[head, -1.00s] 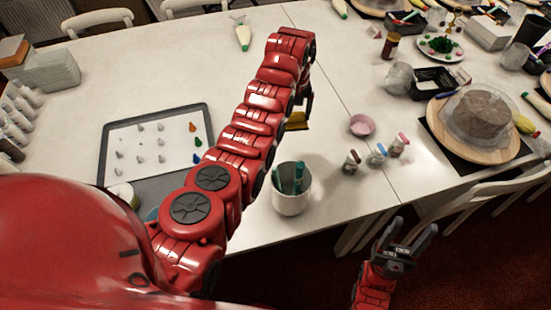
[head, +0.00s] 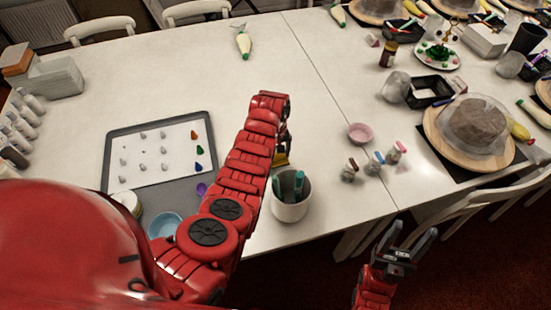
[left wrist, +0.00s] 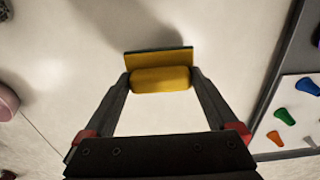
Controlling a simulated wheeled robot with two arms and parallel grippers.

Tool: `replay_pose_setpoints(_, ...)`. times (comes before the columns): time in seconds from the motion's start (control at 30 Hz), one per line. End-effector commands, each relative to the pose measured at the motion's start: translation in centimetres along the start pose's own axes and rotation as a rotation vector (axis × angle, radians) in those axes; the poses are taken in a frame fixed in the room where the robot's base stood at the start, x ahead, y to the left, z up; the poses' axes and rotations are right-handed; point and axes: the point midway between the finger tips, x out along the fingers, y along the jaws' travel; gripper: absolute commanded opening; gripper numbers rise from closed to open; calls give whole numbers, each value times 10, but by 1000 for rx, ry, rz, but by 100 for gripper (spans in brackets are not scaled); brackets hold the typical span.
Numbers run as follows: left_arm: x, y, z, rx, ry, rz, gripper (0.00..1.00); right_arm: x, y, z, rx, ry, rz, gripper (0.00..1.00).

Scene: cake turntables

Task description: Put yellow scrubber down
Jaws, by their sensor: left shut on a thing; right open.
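The yellow scrubber (left wrist: 160,79) is a small yellow block with a dark flat layer along one side. My left gripper (left wrist: 160,82) is shut on it, one finger at each end. In the head view the scrubber (head: 281,158) shows only in part past my left arm, just behind the white cup. My left gripper (head: 284,146) is mostly hidden by its own arm there. White table surface shows around the scrubber, with a shadow beside it; I cannot tell whether it touches the table. My right gripper (head: 405,243) is open and empty, in front of the table edge.
A white cup (head: 290,205) with teal tools stands close to the scrubber. A grey tray (head: 115,150) with small coloured tips lies left of my left arm. A pink bowl (head: 360,133) and several small bottles stand to the right.

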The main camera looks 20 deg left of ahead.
Motion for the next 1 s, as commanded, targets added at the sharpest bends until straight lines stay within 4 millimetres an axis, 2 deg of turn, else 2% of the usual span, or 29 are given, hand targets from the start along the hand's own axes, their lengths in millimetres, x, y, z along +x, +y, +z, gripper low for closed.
replay_pose_setpoints(0.33,31,0,3,1,-8,-3,41,2,0,0,0,0,0,59)
replay_pose_setpoints(0.77,38,-1,2,1,-3,-2,41,-3,0,0,0,0,0,59)
replay_pose_setpoints(0.8,36,-1,2,1,-3,-2,100,-1,0,0,0,0,0,59)
replay_pose_setpoints(1.0,36,-1,2,1,-4,-2,100,-1,0,0,0,0,0,59)
